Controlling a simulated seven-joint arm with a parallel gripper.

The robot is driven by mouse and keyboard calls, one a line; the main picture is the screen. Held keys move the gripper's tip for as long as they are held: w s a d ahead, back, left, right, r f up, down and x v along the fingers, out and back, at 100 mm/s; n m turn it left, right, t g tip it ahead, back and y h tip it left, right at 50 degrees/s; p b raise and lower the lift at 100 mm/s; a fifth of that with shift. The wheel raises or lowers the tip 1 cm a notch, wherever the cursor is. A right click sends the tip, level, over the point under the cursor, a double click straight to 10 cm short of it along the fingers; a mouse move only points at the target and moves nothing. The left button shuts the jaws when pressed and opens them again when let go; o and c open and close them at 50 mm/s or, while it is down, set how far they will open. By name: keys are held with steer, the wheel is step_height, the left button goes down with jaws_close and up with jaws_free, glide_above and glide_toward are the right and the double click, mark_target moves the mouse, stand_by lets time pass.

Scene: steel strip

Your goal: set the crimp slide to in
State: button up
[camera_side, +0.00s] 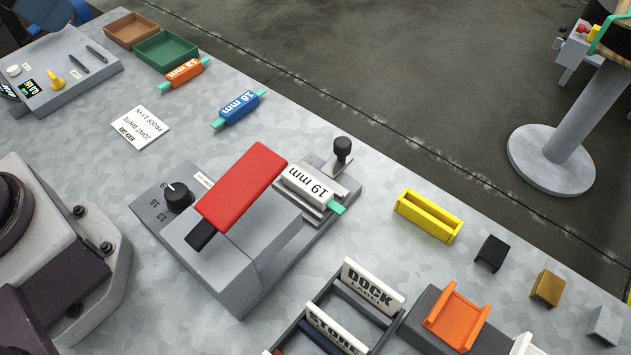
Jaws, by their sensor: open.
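The crimp machine (240,262) is a grey block with a red lever (242,185) slanting across its top. A black dial (178,197) sits on its left plate, by the printed numbers. On its right is the crimp slide, a grey plate with a black knob (342,150) standing at its far end. A white 19 mm piece (308,186) with a teal end sits on the slide's rails, beside the lever. I cannot tell from its place whether the slide is in or out. My gripper is not in view.
Blue 16 mm (238,108) and orange 13 mm (185,73) pieces lie behind the machine, with a white card (140,127). Front right are a rack with label plates (372,287), an orange holder (457,317) and a yellow channel (428,216). My base fills the lower left.

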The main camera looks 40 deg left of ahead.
steer(key=shift+c, duration=0.2)
steer(key=m+g, duration=0.4)
steer(key=g, duration=0.2)
glide_above(343, 141)
step_height(343, 141, down, 16)
steer(key=f, duration=0.1)
step_height(343, 141, down, 12)
steer(key=shift+d+f, duration=0.1)
steer(key=shift+f, duration=0.05)
